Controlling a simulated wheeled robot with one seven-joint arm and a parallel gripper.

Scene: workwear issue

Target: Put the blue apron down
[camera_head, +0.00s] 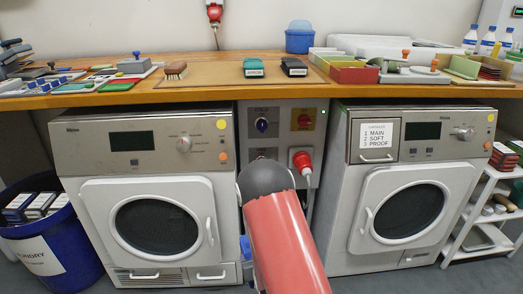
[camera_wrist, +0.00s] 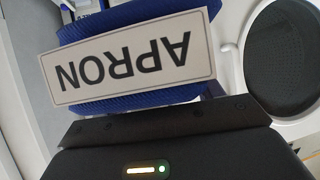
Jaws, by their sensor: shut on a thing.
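The blue apron (camera_wrist: 128,62) is a folded blue bundle with a white label reading APRON, upside down in the wrist view. My gripper (camera_wrist: 165,122) is shut on it, with its dark body across the bottom of that view. In the head view my red arm hides the gripper and most of what it holds. Only a small blue patch (camera_head: 246,249) shows left of the arm, low in front of the machines, probably part of the apron.
A wooden counter (camera_head: 215,83) runs above two washing machines (camera_head: 150,160) (camera_head: 362,246). A brush (camera_head: 175,70), a green bundle (camera_head: 255,68) and a black bundle (camera_head: 293,67) lie on it, with bare room between brush and green bundle. A blue laundry bin (camera_head: 40,255) stands left.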

